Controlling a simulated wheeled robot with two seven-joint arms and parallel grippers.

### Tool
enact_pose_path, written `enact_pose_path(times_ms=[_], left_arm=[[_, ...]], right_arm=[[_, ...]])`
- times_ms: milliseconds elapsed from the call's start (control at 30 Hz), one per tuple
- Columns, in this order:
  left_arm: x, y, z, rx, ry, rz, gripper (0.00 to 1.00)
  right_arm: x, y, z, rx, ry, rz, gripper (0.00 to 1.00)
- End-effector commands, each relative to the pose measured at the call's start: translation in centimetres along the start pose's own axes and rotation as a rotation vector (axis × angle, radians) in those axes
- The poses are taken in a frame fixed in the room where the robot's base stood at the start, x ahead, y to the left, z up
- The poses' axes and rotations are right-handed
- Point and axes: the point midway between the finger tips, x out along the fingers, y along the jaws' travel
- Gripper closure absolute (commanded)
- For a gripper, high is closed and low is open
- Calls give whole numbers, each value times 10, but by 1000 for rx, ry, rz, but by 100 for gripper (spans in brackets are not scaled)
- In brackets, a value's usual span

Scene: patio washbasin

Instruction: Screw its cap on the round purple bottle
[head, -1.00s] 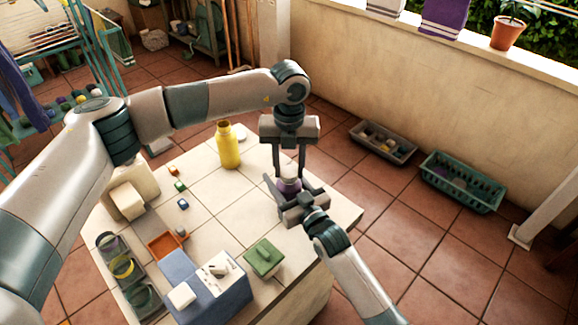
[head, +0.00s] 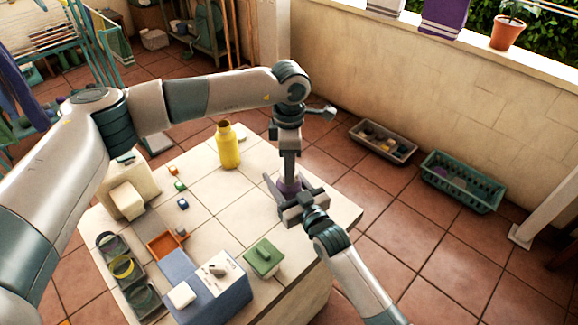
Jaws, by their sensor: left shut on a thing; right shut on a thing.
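The round purple bottle (head: 288,186) stands near the right edge of the tiled table, mostly hidden by my grippers. My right gripper (head: 292,191) reaches in from the lower right and is shut around the bottle's body. My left gripper (head: 289,172) points straight down from above, right over the bottle's top, and is shut on the cap. The cap is hidden behind the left fingers, so I cannot tell how it sits on the bottle's neck.
A yellow bottle (head: 228,146) stands left of my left gripper. A green-lidded box (head: 263,257), a blue box (head: 218,292) and an orange tray (head: 166,245) are nearer the front. Small coloured blocks lie at left. The table's middle (head: 225,210) is clear.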

Motion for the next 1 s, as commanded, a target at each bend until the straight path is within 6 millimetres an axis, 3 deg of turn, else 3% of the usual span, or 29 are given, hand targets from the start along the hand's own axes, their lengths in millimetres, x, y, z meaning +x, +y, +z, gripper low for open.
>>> enact_pose_path(times_ms=[500, 633, 667, 733, 1000], left_arm=[[0, 1, -1, 762, 3, 3, 91], [0, 1, -1, 748, 2, 3, 91], [0, 1, -1, 747, 2, 3, 62], [0, 1, -1, 747, 2, 3, 46], [0, 1, 0, 746, 1, 2, 46]], right_arm=[[0, 0, 0, 0, 1, 0, 100], [0, 0, 0, 0, 1, 0, 100], [0, 0, 0, 0, 1, 0, 100], [0, 0, 0, 0, 1, 0, 100], [0, 0, 0, 0, 1, 0, 100]])
